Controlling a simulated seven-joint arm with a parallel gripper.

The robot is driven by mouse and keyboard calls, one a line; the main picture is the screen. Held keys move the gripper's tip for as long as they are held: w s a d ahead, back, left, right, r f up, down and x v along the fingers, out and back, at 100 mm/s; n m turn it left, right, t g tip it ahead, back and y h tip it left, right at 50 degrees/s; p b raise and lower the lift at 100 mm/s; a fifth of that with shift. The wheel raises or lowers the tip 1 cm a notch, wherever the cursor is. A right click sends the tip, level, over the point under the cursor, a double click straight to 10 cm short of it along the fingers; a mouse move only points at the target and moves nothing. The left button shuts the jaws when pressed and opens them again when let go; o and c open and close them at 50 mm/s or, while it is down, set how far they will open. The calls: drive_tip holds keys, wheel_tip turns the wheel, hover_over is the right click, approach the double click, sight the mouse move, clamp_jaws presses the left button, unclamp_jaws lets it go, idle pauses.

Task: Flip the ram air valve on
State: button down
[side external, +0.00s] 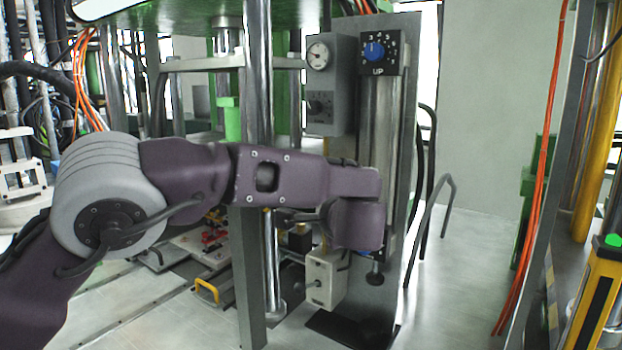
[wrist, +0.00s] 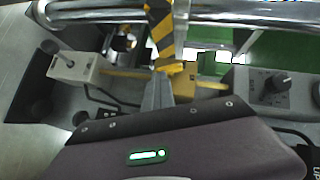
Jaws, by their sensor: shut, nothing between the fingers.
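A small light grey box with a short toggle lever (side external: 326,278) is mounted low on the metal panel in the side view, below my wrist. It is probably the ram air valve, though I see no readable label. The same box with its lever appears at the upper left of the wrist view (wrist: 76,70). My gripper (wrist: 158,88) shows in the wrist view with its grey fingers together and nothing between them. It is apart from the box, to its right in that view. In the side view my wrist hides most of the gripper.
A grey control box with a gauge and knob (side external: 332,85) is higher on the panel; its black knob (wrist: 280,83) shows at right in the wrist view. A blue dial (side external: 375,51) sits above. A vertical steel post (side external: 258,120) stands beside my arm. Chrome bars (wrist: 235,14) cross the wrist view.

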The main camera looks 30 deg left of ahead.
drive_tip(key=shift+a+f, duration=0.1)
drive_tip(key=shift+f, duration=0.2)
idle(0.4)
drive_tip(key=w+d+v, duration=0.2)
drive_tip(key=v, duration=1.1)
drive_tip(key=shift+d, duration=0.15)
drive_tip(key=shift+w+f, duration=0.1)
